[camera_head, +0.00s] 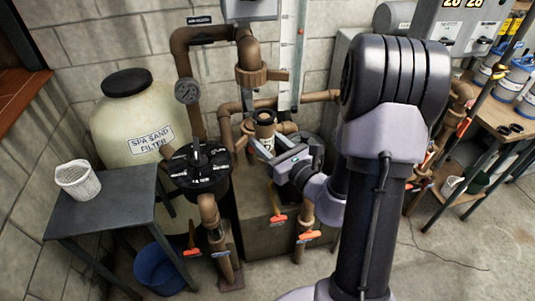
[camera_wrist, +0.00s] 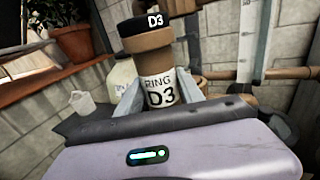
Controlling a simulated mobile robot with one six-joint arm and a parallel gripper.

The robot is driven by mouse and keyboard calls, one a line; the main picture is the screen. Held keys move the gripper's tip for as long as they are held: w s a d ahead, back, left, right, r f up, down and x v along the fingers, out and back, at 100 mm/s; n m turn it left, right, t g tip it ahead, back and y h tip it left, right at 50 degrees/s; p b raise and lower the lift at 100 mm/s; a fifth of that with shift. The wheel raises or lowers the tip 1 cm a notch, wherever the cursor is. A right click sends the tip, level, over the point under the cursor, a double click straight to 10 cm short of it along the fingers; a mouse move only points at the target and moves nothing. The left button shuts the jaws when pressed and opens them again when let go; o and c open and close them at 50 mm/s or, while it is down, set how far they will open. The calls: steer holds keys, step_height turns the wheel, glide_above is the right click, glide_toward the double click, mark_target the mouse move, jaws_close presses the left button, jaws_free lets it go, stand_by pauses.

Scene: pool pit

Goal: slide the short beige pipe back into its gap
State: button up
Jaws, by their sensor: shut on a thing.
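The short pipe piece (camera_wrist: 148,54) is tan, with a black band marked D3 at its top and a white label reading RING D3. My gripper (camera_wrist: 160,95) is shut on it, one finger on each side of the label. In the head view the pipe piece (camera_head: 265,117) stands roughly upright in my gripper (camera_head: 263,148), its open top facing up. A brown pipe with a collar and side handle (camera_head: 250,75) comes down just above and to the left of it. The pipe piece's lower end and any gap below it are hidden.
A black-lidded valve (camera_head: 198,168) and a gauge (camera_head: 187,91) are close on the left, beside the sand filter tank (camera_head: 132,120). A grey table (camera_head: 110,205) holds a white basket (camera_head: 77,180). Orange-handled pipes (camera_head: 308,236) stand below. A workbench (camera_head: 495,130) is at right.

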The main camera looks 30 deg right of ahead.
steer(key=w+d+f+p, duration=0.1)
steer(key=w+d+p, duration=0.1)
steer(key=w, duration=0.6)
steer(key=shift+w+d, duration=0.25)
steer(key=shift+w, duration=0.05)
steer(key=shift+s, duration=0.2)
steer(key=shift+w, duration=0.15)
stand_by(1.1)
steer(key=shift+w+d+p, duration=0.2)
steer(key=shift+w+p, duration=0.1)
steer(key=shift+w, duration=0.35)
steer(key=shift+w+d+p, duration=0.2)
steer(key=shift+w+p, duration=0.05)
steer(key=shift+w, duration=0.4)
stand_by(0.4)
steer(key=shift+w+d+p, duration=0.15)
steer(key=shift+w+d, duration=0.1)
steer(key=shift+w, duration=0.5)
steer(key=shift+w+d+p, duration=0.15)
steer(key=shift+w+d, duration=0.05)
steer(key=shift+w, duration=0.5)
steer(key=shift+w, duration=0.1)
